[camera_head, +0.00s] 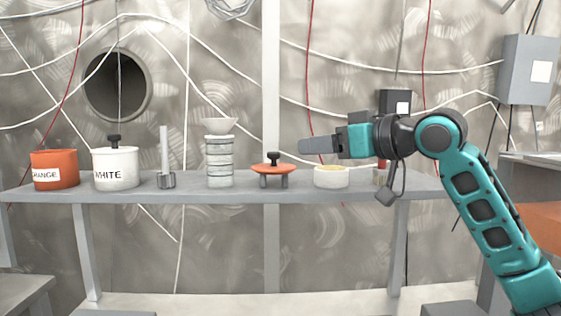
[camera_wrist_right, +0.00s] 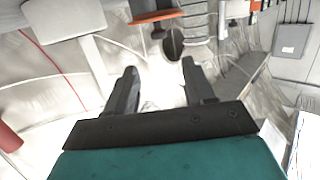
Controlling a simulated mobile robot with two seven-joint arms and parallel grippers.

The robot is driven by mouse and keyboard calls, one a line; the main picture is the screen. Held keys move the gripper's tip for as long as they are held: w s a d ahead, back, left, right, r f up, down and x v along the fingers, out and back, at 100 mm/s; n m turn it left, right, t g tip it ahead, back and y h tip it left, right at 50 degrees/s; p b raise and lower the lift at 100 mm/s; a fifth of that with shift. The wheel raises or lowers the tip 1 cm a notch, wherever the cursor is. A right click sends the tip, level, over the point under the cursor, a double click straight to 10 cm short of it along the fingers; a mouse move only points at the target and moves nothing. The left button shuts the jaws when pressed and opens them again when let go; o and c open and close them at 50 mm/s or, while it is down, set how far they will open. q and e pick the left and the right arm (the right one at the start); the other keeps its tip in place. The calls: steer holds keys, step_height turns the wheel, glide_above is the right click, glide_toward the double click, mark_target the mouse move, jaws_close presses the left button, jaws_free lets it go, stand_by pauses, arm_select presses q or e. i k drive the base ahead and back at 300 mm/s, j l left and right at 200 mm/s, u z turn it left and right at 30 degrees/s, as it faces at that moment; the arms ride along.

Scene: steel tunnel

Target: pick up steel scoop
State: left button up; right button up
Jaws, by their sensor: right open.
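A grey tool (camera_head: 166,162) with a tall flat handle and a darker lower part stands upright on the grey bench (camera_head: 110,193). It is the most scoop-like thing I see, but I cannot be sure it is the steel scoop. My right gripper (camera_head: 304,146) points left above the bench, well to the right of this tool and apart from it. In the right wrist view its two dark fingers (camera_wrist_right: 160,80) are spread, with nothing between them. My left gripper is not in view.

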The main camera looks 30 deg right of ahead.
mark_target(166, 179)
steer(key=k+j, duration=0.65)
steer(key=k, duration=0.25)
